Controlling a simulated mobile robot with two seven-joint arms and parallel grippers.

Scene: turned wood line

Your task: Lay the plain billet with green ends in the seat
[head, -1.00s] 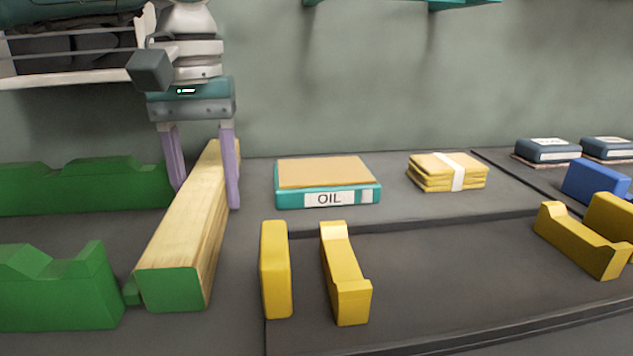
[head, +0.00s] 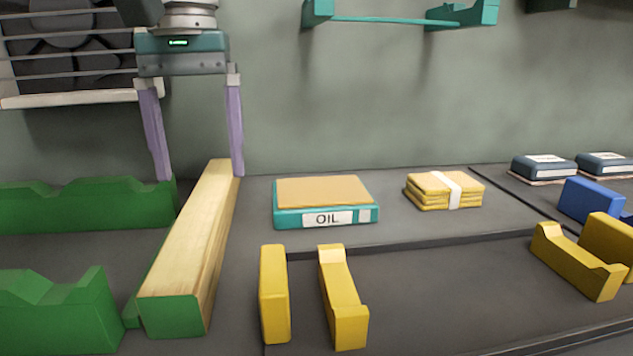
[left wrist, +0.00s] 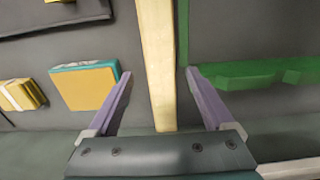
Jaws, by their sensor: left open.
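The plain billet (head: 192,245) is a long pale wooden bar with a green near end. It lies lengthwise beside notched green blocks (head: 50,310) (head: 90,205), with a thin green strip along its left side. I cannot tell exactly what it rests on. My left gripper (head: 200,175) is open over its far end, its purple fingers apart and empty, seemingly just above it. In the left wrist view the billet (left wrist: 157,40) runs between the open fingers (left wrist: 158,73), touching neither. Notched yellow blocks (head: 343,300) (head: 575,262) stand to the right. My right gripper is out of view.
A teal OIL box (head: 325,204) and a banded yellow cloth stack (head: 445,190) lie right of the billet. A blue block (head: 592,200) and dark packets (head: 543,168) stand far right. A wire rack (head: 70,60) hangs at upper left. The deck between the yellow blocks is clear.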

